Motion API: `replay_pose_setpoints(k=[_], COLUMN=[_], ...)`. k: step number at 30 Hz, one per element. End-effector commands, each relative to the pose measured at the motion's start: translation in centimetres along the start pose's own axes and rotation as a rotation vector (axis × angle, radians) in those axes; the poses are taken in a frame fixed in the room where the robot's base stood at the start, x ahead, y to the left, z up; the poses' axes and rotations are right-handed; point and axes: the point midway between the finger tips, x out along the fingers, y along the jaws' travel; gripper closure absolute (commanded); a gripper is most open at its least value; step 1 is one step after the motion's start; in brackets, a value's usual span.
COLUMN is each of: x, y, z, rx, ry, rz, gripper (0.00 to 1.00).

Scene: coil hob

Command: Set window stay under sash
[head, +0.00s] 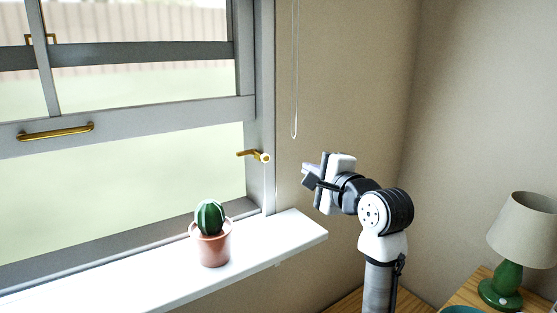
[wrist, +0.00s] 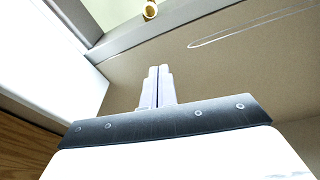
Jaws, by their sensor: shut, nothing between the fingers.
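The window sash (head: 150,121) is raised, with a grey bottom rail and a brass pull handle (head: 56,132). The brass window stay (head: 254,156) is on the right jamb, a little below the rail's lower edge. Its thin arm points left, across the edge of the opening, and a gap shows between it and the rail. The wrist view shows only its round brass end (wrist: 150,10) at the top. My gripper (head: 307,176) is right of the stay and apart from it, in front of the wall. Its fingers (wrist: 158,88) are together and empty.
A cactus in a terracotta pot (head: 212,245) stands on the white sill (head: 290,238), below and left of the stay. A pale cord loop (head: 294,100) hangs on the wall above my gripper. A green lamp (head: 507,280) stands on wooden furniture at the lower right.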

Motion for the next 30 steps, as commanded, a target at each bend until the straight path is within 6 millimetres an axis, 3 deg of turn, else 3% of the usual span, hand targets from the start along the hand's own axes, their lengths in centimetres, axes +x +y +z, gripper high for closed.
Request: replay_pose_setpoints(k=[8, 20, 30], x=[1.8, 10.1, 8.8], y=[-0.1, -0.3, -0.1], z=[0.1, 0.1, 3.6], rx=[-0.001, -0.002, -0.004], ry=[-0.003, -0.002, 0.000], rz=[0.002, 0.001, -0.002], gripper=[1.00, 1.00, 1.00])
